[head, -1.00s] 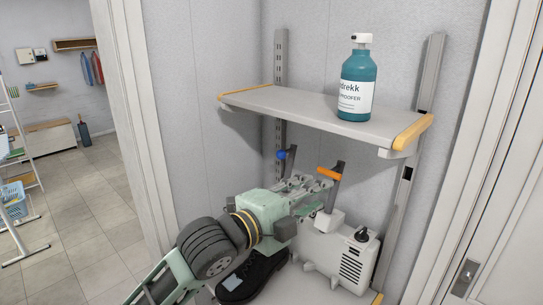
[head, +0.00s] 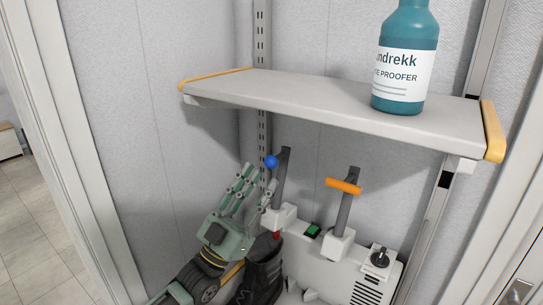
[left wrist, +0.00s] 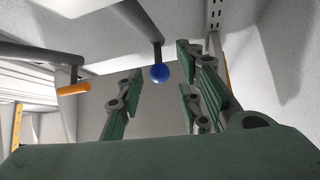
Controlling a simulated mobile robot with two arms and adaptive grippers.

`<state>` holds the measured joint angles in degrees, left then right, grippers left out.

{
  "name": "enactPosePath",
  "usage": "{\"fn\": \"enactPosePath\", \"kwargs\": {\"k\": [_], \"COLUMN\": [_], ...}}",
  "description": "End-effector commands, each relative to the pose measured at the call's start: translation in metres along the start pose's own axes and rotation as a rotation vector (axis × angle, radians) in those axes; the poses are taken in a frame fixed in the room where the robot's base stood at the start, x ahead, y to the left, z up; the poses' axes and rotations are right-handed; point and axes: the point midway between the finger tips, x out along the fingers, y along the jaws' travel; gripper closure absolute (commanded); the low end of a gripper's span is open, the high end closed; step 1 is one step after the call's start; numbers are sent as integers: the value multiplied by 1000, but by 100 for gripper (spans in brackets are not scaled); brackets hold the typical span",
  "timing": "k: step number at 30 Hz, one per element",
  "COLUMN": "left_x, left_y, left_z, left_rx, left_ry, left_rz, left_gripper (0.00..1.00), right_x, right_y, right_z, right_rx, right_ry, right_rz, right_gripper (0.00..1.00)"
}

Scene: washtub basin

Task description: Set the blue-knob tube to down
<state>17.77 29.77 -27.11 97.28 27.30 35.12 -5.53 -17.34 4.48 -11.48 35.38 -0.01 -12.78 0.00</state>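The blue-knob tube (head: 281,182) is a dark grey tube rising from a white appliance and leaning slightly. Its round blue knob (head: 271,162) sticks out near the top. My left gripper (head: 258,179) is open and empty, just below and left of the knob, fingers pointing up. In the left wrist view the blue knob (left wrist: 159,73) appears between the spread fingers (left wrist: 160,95), beyond their tips. I see no contact. A second grey tube with an orange handle (head: 343,187) stands upright to the right. My right gripper is not in view.
A shelf (head: 330,100) with a teal bottle (head: 405,60) overhangs the tubes. The white appliance (head: 375,282) has a black dial (head: 380,258) and a green switch (head: 313,231). A black boot (head: 262,270) stands beside my left arm.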

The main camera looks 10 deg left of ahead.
Motion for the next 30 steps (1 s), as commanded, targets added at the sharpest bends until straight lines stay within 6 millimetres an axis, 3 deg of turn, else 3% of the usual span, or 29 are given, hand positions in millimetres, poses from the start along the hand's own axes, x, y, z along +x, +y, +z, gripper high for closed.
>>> {"fn": "enactPosePath", "kwargs": {"k": [6, 12, 23, 30], "left_x": [41, 62, 66, 66], "left_y": [-1, 0, 0, 0], "left_z": [-4, -2, 0, -1], "left_rx": [1, 1, 3, 3], "left_ry": [1, 0, -1, -1], "left_rz": [0, 0, 1, 1], "left_gripper": [67, 67, 68, 89], "right_x": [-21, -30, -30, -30], "right_y": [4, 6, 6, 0], "right_z": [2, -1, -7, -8], "right_rx": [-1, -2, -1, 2], "right_ry": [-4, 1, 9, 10], "right_rz": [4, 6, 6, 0], "right_gripper": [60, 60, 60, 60]}}
